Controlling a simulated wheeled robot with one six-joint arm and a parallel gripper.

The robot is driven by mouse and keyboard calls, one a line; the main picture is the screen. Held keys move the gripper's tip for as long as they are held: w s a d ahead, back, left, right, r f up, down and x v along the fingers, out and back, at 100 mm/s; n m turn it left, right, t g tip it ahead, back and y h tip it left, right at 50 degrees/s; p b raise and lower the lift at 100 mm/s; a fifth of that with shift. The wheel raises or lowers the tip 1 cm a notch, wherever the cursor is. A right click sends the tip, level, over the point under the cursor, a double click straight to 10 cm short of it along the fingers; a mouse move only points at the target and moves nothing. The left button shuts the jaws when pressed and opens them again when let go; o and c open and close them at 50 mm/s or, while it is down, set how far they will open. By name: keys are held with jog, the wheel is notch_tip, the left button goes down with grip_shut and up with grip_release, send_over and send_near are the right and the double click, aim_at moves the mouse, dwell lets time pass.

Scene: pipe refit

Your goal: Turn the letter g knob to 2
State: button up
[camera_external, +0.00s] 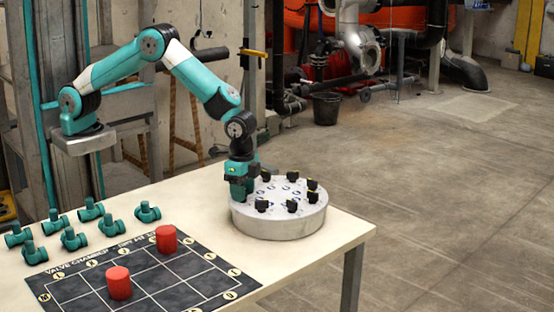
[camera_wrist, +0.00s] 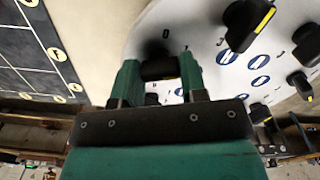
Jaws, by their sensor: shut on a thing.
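A round grey-white dial drum (camera_external: 279,222) stands on the table and carries several black knobs with yellow marks in a ring on its top. My gripper (camera_external: 241,186) is over the drum's left edge, pointing down. In the wrist view my gripper's two teal fingers (camera_wrist: 160,78) are closed on a black knob (camera_wrist: 160,68) near the drum's rim. The knob's letter and pointer setting are hidden or too small to read, so I cannot tell if it is the g knob. Other knobs (camera_wrist: 247,22) show to the right, beside blue oval labels.
A dark grid board (camera_external: 140,283) with two red cylinders (camera_external: 166,239) lies at the table's front left. Several teal valve pieces (camera_external: 91,210) stand on the table (camera_external: 190,200) behind it. The table's right edge is close to the drum.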

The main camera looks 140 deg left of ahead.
jog(key=m, duration=0.4)
jog(key=shift+m, duration=2.9)
jog(key=o, duration=0.9)
notch_tip(320, 180, up, 18)
jog(key=shift+f+b, duration=0.25)
jog(key=shift+b, duration=0.8)
